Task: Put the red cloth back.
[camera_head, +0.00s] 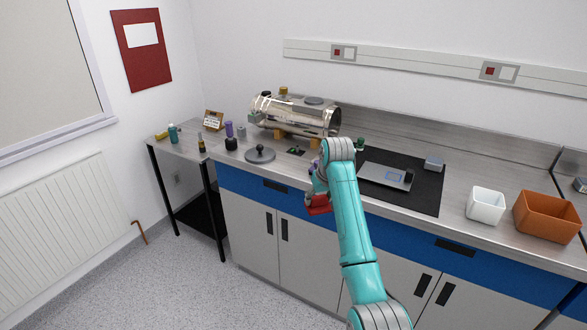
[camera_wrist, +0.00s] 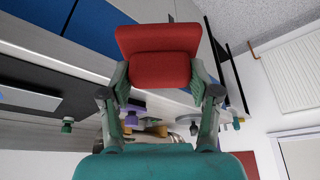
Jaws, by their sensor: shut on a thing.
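The red cloth (camera_head: 319,205) shows as a folded red pad at the end of my arm, in front of the worktop's front edge. In the wrist view the cloth (camera_wrist: 158,42) fills the space between the two fingers, with a folded lower part bulging toward the camera. My gripper (camera_wrist: 158,78) is shut on it, one finger pressing each side. In the head view my gripper (camera_head: 316,188) is partly hidden by my arm. The cloth appears held clear of the worktop.
A shiny metal cylinder (camera_head: 295,114) lies on wooden supports at the back of the worktop. A round-knobbed grey disc (camera_head: 260,155), small bottles and a dark mat (camera_head: 426,190) with a flat grey device lie around. A white bin (camera_head: 485,206) and an orange bin (camera_head: 545,217) stand right.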

